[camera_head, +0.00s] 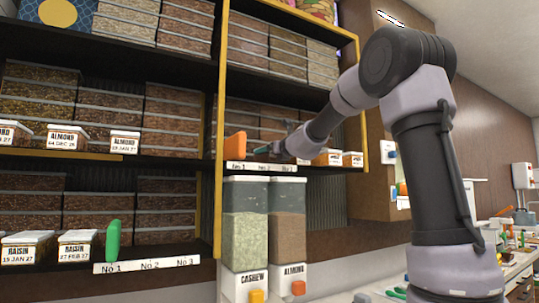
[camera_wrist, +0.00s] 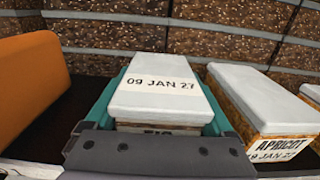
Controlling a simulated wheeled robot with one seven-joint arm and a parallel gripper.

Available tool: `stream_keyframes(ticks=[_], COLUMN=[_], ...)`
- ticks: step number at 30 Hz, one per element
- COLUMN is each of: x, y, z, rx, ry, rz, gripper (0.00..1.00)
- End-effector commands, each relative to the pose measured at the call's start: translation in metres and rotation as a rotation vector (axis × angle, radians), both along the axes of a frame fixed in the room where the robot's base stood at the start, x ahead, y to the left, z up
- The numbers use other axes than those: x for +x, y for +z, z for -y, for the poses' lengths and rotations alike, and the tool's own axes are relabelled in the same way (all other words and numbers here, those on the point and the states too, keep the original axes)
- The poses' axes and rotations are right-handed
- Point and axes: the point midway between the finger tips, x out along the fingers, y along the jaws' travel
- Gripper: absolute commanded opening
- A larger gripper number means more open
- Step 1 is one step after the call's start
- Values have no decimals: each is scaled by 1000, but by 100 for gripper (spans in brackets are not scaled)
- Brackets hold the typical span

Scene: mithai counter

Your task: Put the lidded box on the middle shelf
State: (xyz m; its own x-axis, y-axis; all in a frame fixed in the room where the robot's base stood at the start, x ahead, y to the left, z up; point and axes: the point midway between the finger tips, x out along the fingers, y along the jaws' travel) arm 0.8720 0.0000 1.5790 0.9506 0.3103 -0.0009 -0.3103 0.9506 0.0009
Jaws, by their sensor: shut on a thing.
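The lidded box (camera_wrist: 152,92) has a white lid marked 09 JAN 27. Its front label, apparently FIG, is partly hidden behind my gripper's dark palm. My gripper (camera_wrist: 163,76) is shut on it, with a teal finger along each side. In the head view, my gripper (camera_head: 270,148) is at the middle shelf (camera_head: 262,168) of the right bay, right of an orange divider. The box is hard to make out there. I cannot tell whether its base touches the shelf.
The orange divider (camera_wrist: 30,82) stands close left of the box. An apricot box (camera_wrist: 262,98) stands on the right, with a gap between. Stacked brown-filled boxes (camera_wrist: 180,38) are behind. Cashew (camera_head: 246,225) and almond (camera_head: 287,225) dispensers stand below the shelf.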

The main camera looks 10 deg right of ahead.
Motion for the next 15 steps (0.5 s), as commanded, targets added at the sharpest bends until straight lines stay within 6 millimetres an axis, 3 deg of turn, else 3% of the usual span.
stream_keyframes(ticks=[11,12,13,15], x=[0,0,0,0], y=[-3,-5,-4,-4], z=[0,0,0,0], rx=[1,-1,-1,-1], ry=[0,-1,-1,-1], rz=[2,0,1,1], gripper=[13,91,100,100])
